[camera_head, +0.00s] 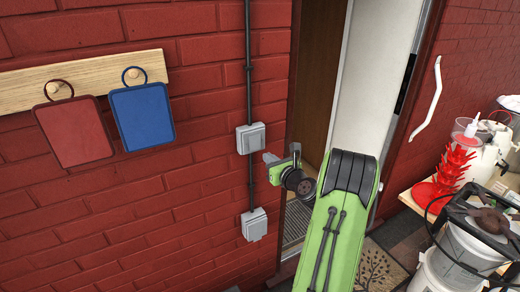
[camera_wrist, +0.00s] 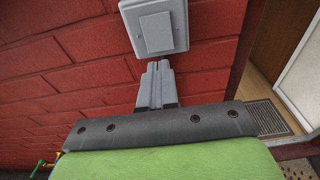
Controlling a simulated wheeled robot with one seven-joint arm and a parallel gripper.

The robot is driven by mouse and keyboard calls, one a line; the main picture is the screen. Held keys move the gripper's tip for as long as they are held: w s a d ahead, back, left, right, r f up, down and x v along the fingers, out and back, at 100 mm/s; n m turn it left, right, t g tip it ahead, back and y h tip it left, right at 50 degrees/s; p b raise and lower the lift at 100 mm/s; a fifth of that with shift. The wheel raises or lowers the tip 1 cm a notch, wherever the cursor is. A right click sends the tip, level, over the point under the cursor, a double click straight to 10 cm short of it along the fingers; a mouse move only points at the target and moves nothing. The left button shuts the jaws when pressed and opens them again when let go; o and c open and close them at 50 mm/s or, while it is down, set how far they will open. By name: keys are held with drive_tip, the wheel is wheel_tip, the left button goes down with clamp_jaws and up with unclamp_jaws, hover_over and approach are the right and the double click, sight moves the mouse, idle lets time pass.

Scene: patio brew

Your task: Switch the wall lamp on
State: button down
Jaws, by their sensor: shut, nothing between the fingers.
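A grey switch box (camera_head: 251,138) is fixed to the red brick wall, on a dark vertical conduit. In the wrist view the switch (camera_wrist: 156,28) shows a pale square rocker, just above my fingertips. My gripper (camera_head: 270,157) is shut and empty, just below and right of the switch box in the head view. In the wrist view my gripper (camera_wrist: 157,66) points at the wall under the switch's lower edge; whether it touches cannot be told. A second grey box (camera_head: 254,224) sits lower on the same conduit. The wall lamp is not in view.
A wooden rail (camera_head: 95,80) on the left holds a red board (camera_head: 75,132) and a blue board (camera_head: 142,116). An open doorway (camera_head: 318,80) is right of the switch. On the right, a table (camera_head: 412,200) holds a red bottle rack (camera_head: 450,175) and containers.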

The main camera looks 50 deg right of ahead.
sight(256, 148)
drive_tip(key=p+x, duration=0.1)
drive_tip(key=x, duration=0.5)
drive_tip(key=shift+w, duration=0.3)
drive_tip(key=shift+w+d+f+b, duration=0.1)
drive_tip(key=shift+f+b, duration=0.15)
drive_tip(key=shift+b, duration=0.1)
drive_tip(key=shift+r, duration=0.15)
